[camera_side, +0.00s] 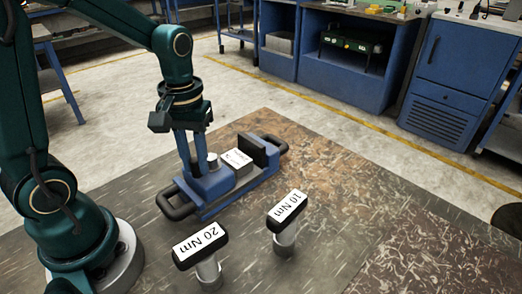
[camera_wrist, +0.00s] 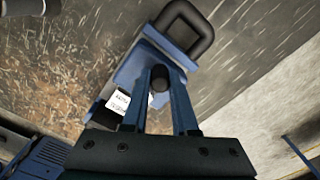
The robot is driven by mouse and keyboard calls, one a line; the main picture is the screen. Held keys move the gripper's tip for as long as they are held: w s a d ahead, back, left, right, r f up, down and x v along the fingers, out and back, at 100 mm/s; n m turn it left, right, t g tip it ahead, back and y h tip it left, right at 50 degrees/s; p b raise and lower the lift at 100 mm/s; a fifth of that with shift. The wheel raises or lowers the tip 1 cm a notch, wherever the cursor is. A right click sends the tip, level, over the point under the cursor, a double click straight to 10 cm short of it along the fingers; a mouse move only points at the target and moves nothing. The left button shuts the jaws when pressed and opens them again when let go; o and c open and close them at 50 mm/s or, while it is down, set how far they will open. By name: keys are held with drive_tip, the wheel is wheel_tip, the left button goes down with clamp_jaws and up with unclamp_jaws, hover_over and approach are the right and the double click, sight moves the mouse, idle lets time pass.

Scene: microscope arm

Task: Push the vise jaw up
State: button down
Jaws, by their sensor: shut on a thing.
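The vise (camera_side: 228,197) lies on the table, a long blue body with a black loop handle at each end. Its blue vise jaw (camera_side: 212,184) is at the near end, with a short grey post by my fingers. A grey block with a white label (camera_side: 238,159) sits between this jaw and the dark upright plate (camera_side: 258,150) at the far end. My gripper (camera_side: 198,170) points down at the near jaw. In the wrist view its blue fingers (camera_wrist: 165,85) close around a dark round post, and the labelled block (camera_wrist: 118,104) shows beside them. The exact finger contact is partly hidden.
Two upright tools with black heads stand near the vise, the 20 Nm one (camera_side: 200,245) in front and the 10 Nm one (camera_side: 287,212) to the right. The table (camera_side: 350,190) is clear to the right. Blue cabinets (camera_side: 455,70) stand far behind.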

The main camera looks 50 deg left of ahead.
sight(211, 156)
drive_tip(key=shift+w, duration=1.8)
drive_tip(key=c, duration=0.7)
unclamp_jaws()
drive_tip(key=shift+r, duration=2.6)
